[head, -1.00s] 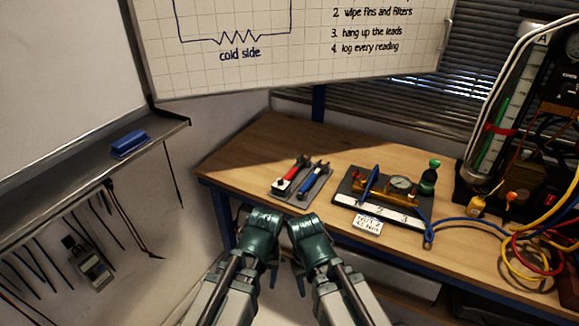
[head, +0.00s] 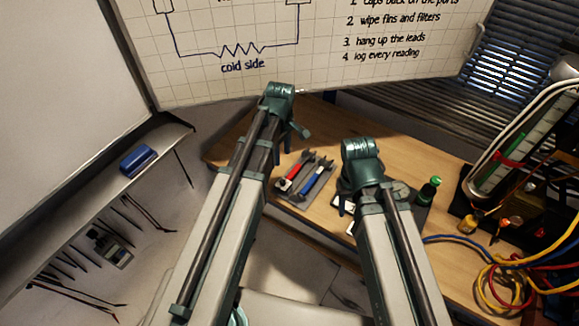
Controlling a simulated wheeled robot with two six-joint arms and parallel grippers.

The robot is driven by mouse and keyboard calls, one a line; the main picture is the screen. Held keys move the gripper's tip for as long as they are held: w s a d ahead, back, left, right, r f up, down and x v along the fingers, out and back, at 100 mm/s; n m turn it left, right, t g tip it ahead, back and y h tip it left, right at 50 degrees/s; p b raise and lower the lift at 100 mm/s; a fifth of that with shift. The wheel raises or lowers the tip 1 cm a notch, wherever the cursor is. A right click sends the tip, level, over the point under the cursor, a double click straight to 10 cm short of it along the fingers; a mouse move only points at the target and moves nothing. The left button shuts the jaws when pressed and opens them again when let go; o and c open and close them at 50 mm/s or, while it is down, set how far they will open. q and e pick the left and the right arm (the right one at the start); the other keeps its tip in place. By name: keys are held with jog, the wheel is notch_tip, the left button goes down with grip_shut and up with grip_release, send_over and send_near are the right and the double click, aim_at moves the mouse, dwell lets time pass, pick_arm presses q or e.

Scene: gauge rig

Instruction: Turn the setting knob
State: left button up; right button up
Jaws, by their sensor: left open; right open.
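The gauge rig stands on the wooden bench, mostly hidden behind my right arm. Its round dial gauge (head: 401,190) and a dark, green-topped part (head: 430,188) show to the right of that arm. I cannot make out which part is the setting knob. My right gripper (head: 344,202) is open and hangs in front of the rig's left side; whether it touches anything is unclear. My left gripper (head: 293,138) is open, in front of the bench's back part, above and left of the tool tray in the picture.
A grey tray (head: 304,195) holds a red-handled tool (head: 294,177) and a blue-handled tool (head: 313,181). Blue, yellow and red hoses (head: 505,285) coil at the bench's right. A whiteboard (head: 230,75) rises behind. A blue eraser (head: 138,160) lies on the left ledge.

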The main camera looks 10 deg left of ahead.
aim_at(283, 181)
pick_arm(q)
jog(key=shift+f, duration=0.15)
notch_tip(283, 181, down, 14)
jog(key=b, duration=1.4)
jog(key=shift+r, duration=0.2)
grip_shut()
